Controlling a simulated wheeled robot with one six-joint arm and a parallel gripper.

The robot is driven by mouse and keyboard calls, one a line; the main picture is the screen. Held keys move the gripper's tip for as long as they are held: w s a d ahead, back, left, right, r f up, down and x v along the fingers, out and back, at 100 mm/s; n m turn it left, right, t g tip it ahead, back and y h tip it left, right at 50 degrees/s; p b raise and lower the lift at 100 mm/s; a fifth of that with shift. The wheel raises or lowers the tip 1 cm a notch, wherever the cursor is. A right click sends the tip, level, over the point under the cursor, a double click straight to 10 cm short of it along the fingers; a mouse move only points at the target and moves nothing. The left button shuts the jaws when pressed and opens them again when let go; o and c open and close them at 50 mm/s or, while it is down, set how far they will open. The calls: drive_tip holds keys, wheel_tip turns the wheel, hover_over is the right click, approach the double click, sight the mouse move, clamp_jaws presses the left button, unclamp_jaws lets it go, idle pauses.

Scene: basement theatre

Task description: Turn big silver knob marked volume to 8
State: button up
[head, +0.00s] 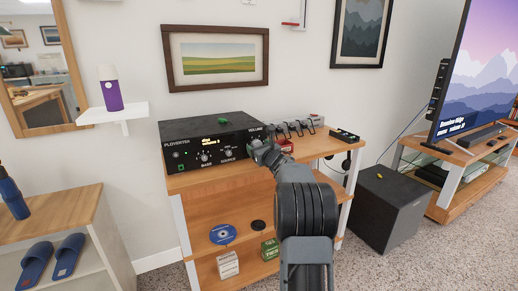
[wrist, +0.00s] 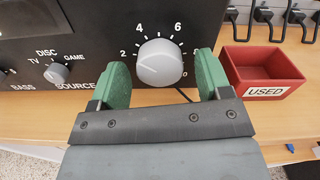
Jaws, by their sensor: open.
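The big silver volume knob (wrist: 162,63) is on the front of the black amplifier (head: 200,143). A dial marked with 2, 4, 6 and higher numbers surrounds it. My gripper (wrist: 161,72) is open, with a green finger on each side of the knob and a visible gap on both sides. In the head view my gripper (head: 263,150) is at the right end of the amplifier, under the volume label, and hides the knob. The amplifier's small lit display has text too small to read surely.
A smaller source knob (wrist: 56,73) is left of the left finger. A red box labelled USED (wrist: 263,75) stands close to the right finger. The wooden shelf (head: 205,180) carries the amplifier. A black subwoofer (head: 385,208) stands on the floor to the right.

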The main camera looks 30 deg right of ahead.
drive_tip(key=c, duration=0.9)
